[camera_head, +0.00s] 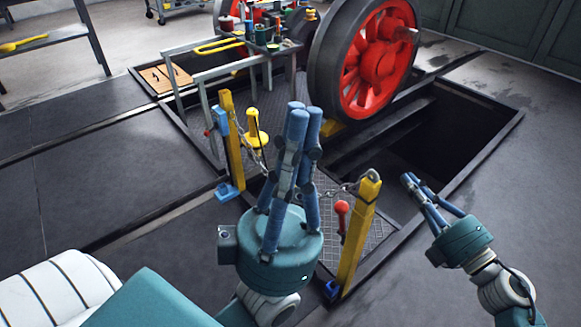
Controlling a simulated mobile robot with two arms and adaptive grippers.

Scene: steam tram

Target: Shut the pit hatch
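The floor pit (435,135) lies open at the right as a dark gap beside the red wheel. A patterned metal plate (375,238) lies at its near end, partly behind my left gripper and a yellow post. I cannot tell whether this plate is the hatch. A wooden panel with two dark handles (165,78) lies at the far left corner of the pit frame. My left gripper (304,110) is in front of the chain, its fingertips together with nothing visible between them. My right gripper (412,180) overlaps the pit's near right edge, fingertips together and empty.
Two yellow posts (232,145) (358,235) carry a chain (341,187) across the near end. A red-knobbed lever (342,207) stands by the right post. A metal stand with tools (240,62) and a big red wheel (376,60) are behind. Floor at left is clear.

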